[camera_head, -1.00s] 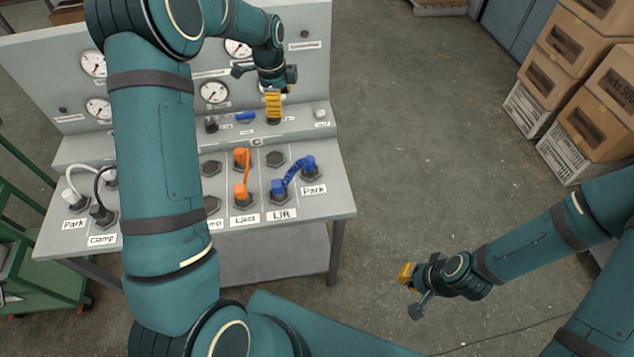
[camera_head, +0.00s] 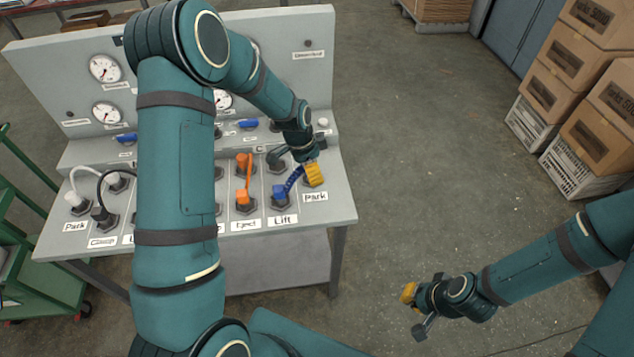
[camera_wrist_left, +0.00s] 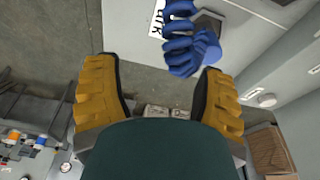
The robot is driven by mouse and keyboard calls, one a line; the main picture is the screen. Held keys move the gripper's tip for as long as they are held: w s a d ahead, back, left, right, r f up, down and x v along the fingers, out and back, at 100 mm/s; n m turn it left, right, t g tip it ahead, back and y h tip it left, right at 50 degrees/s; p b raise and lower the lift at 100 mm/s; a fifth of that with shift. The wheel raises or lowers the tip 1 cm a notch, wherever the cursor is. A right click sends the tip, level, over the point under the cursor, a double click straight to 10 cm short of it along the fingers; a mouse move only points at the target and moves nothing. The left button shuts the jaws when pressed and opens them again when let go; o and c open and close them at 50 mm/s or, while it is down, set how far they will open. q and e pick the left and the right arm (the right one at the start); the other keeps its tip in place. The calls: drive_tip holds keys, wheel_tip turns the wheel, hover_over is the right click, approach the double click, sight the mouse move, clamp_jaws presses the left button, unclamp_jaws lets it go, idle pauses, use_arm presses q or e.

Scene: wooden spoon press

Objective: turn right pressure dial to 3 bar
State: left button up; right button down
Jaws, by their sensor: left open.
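The grey press console (camera_head: 335,205) carries white pressure gauges; two show at left (camera_head: 105,68) and a right-hand gauge (camera_head: 223,98) is partly behind my left arm. I cannot make out the right pressure dial; my left arm covers much of the panel there. My left gripper (camera_head: 313,174) is over the right-hand Park socket, by the blue coiled hose (camera_head: 293,181). In the left wrist view its yellow fingers (camera_wrist_left: 160,98) are apart and empty, with the blue hose (camera_wrist_left: 185,45) just beyond them. My right gripper (camera_head: 408,292) hangs over the floor, right of the console; its fingers are too small to read.
An orange hose (camera_head: 246,180) stands left of the blue one, and white and black hoses (camera_head: 87,175) are at the far left. Blue handles (camera_head: 249,124) sit on the ledge. Stacked cartons (camera_head: 585,80) stand at right, a green cart (camera_head: 45,260) at left. The floor between is clear.

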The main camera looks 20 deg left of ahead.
use_arm(q)
drive_tip(key=s+d+f, duration=0.1)
drive_tip(key=d+f+n, duration=0.1)
drive_tip(key=shift+s+d+f, duration=0.1)
drive_tip(key=shift+s+f, duration=0.2)
drive_tip(key=shift+s, duration=0.1)
use_arm(e)
drive_tip(key=shift+f, duration=0.3)
